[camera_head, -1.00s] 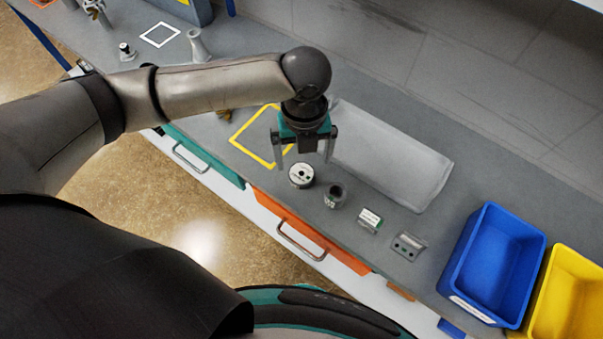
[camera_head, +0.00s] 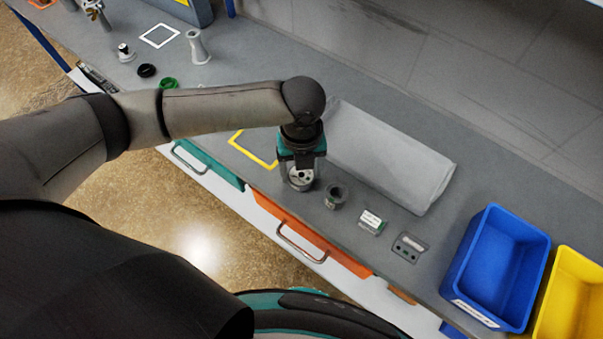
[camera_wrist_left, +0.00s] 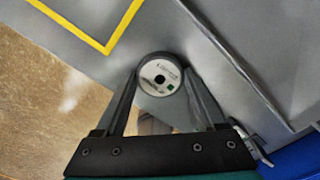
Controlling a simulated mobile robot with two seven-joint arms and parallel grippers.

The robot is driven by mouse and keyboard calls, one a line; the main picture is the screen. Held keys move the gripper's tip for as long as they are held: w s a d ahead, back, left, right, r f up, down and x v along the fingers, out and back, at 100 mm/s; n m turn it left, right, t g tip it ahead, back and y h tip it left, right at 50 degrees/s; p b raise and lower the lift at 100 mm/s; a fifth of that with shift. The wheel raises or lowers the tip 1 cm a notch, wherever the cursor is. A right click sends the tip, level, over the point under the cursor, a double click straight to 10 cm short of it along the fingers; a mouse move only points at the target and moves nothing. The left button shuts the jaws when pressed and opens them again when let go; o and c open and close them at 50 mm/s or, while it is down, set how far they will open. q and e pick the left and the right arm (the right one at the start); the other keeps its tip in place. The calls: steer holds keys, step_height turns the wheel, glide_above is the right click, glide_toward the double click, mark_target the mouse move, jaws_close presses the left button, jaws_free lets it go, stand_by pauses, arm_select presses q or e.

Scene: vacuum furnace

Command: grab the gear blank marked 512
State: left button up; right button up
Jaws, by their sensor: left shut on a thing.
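A round, pale gear blank (camera_head: 300,176) with a dark centre hole stands on the grey bench near its front edge. In the left wrist view the gear blank (camera_wrist_left: 160,76) shows a small green square and dark print too small to read. My left gripper (camera_head: 299,179) points down over it and is shut on it, with one finger on each side; the fingertips also show in the left wrist view (camera_wrist_left: 160,78). I cannot tell whether the blank is off the bench. My right gripper is not in view.
A grey cylindrical part (camera_head: 335,196), a white-labelled block (camera_head: 371,222) and a bracket (camera_head: 409,247) stand in a row to the right. A blue bin (camera_head: 458,283) and a yellow bin (camera_head: 548,315) lie beyond. A grey pad (camera_head: 390,155) lies behind; a yellow outline (camera_head: 250,149) is left.

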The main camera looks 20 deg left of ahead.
arm_select(q)
jaws_close()
stand_by(0.3)
steer(key=shift+r, duration=0.2)
